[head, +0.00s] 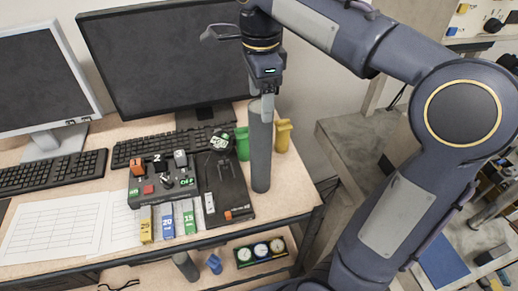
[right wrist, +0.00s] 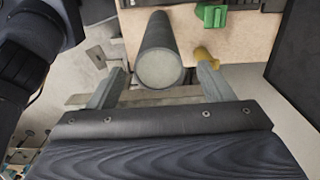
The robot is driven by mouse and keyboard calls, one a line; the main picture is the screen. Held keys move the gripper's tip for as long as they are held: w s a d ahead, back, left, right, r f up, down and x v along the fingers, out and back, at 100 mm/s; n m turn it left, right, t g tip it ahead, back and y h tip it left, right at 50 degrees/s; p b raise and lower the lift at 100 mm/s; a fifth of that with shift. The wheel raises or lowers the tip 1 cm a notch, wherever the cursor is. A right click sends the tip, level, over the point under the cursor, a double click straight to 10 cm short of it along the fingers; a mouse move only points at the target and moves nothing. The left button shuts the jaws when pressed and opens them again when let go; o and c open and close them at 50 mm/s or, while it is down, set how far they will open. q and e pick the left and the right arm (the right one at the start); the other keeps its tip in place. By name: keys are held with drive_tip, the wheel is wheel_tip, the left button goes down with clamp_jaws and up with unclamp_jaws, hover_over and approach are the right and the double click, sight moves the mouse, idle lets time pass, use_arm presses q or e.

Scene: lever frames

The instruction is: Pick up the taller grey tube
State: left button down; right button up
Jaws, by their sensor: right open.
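The taller grey tube (head: 261,155) stands upright near the right edge of the desk. In the right wrist view its round pale top (right wrist: 160,69) and dark side show between the two finger lines. My right gripper (head: 264,97) points down at the top of this tube. Its fingers are open, one on each side of the tube in the right wrist view, with no visible grip on it. A shorter grey tube (head: 186,265) is on the lower shelf, partly hidden by the desk edge. My left gripper is not in view.
A green object (head: 242,143) and a yellow one (head: 283,135) stand close behind the tube. A black base (head: 226,190) and a control box (head: 163,183) with levers lie to its left. Monitors (head: 160,60) and keyboards stand behind. The desk's right edge is near.

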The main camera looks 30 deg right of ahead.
wheel_tip(320, 180, down, 5)
drive_tip(key=shift+s+f, duration=0.1)
drive_tip(key=shift+f, duration=0.1)
drive_tip(key=shift+c, duration=0.3)
drive_tip(key=shift+r, duration=0.1)
clamp_jaws()
